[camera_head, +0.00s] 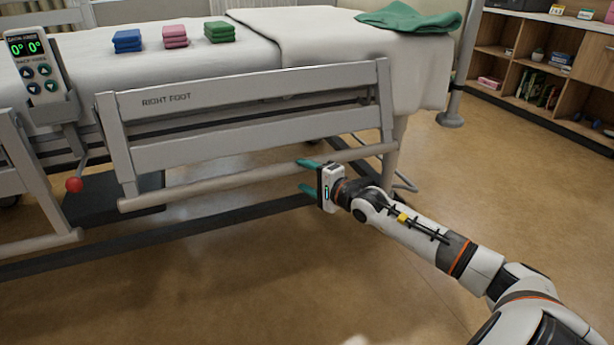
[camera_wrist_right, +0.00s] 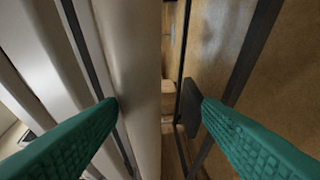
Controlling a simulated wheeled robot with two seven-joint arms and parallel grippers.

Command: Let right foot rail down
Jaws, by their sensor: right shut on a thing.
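The right foot rail (camera_head: 245,118) is a grey panel marked RIGHT FOOT along the near side of the bed. Its top edge stands at about mattress height. A rounded pale bar (camera_head: 215,184) runs along its lower edge. My right gripper (camera_head: 307,177) is shut on this bar near the rail's right end, one teal finger above and one below. In the right wrist view the pale bar (camera_wrist_right: 132,70) passes between the two teal fingers. A lever with a red knob (camera_head: 74,184) hangs left of the rail. My left gripper is not in view.
A hand control (camera_head: 37,68) with a display hangs at the left. Blue (camera_head: 127,40), pink (camera_head: 175,36) and green (camera_head: 219,31) folded cloths and a green cloth (camera_head: 408,18) lie on the bed. Shelves (camera_head: 540,60) stand far right. The floor in front is clear.

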